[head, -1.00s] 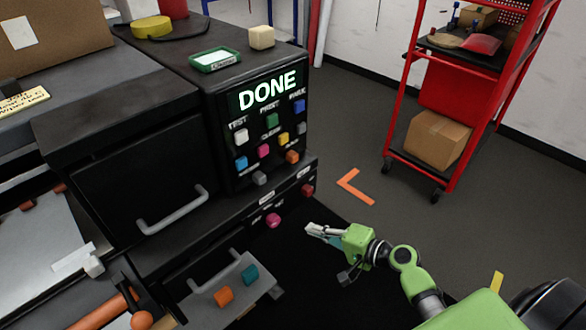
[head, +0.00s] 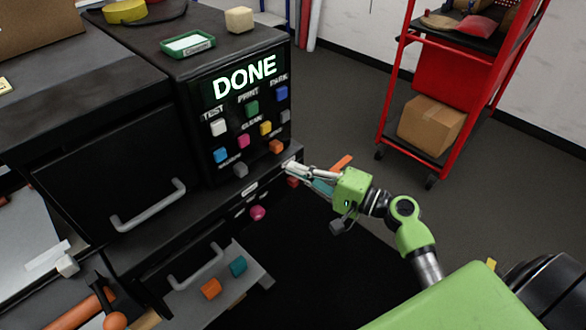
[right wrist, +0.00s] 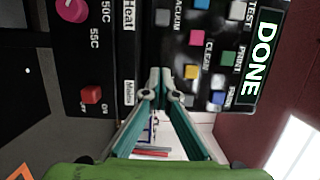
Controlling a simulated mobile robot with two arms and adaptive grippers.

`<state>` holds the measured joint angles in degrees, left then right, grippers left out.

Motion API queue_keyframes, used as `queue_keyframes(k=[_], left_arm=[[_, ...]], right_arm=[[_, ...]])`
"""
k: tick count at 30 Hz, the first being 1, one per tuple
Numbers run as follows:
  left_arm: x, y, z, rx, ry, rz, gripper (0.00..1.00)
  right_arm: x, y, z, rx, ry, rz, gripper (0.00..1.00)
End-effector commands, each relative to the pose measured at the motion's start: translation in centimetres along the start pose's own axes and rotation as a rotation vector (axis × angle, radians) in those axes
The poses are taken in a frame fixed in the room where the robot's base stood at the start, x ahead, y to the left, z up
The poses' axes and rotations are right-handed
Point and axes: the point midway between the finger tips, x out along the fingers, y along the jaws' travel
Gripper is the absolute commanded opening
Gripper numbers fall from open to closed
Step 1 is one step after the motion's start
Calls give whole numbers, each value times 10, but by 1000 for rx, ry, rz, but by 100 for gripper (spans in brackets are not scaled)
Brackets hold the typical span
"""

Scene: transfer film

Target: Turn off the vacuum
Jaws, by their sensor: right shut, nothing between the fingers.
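The black control panel (head: 205,125) with a screen reading DONE stands on a black cabinet. A grey button (head: 240,169) sits low on the panel beside the small VACUUM label; in the right wrist view the grey button (right wrist: 163,17) is by that label at the top. My right gripper (head: 289,166) is shut and empty, its tips near the lower right of the panel, to the right of the grey button. In the right wrist view its fingertips (right wrist: 160,74) cover the area around the orange button (head: 276,146). I cannot tell whether they touch anything. My left gripper is not in view.
Below the panel are a pink heat knob (head: 258,212) and a red mains switch (head: 293,181). Pink (head: 244,140) and yellow (head: 265,128) buttons sit above the grey one. An open drawer (head: 225,280) juts out below. A red shelf cart (head: 455,150) stands right.

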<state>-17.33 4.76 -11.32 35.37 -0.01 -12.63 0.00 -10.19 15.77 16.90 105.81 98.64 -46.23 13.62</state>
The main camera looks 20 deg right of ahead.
Motion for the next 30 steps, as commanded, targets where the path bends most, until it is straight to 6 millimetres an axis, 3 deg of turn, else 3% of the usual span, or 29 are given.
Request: queue_keyframes(k=[10,18,30], left_arm=[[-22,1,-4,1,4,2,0],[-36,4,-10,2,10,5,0],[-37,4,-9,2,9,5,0]], right_arm=[[75,-4,0,1,-1,-2,0],[81,-1,34,2,0,1,0],[82,0,39,0,0,0,0]])
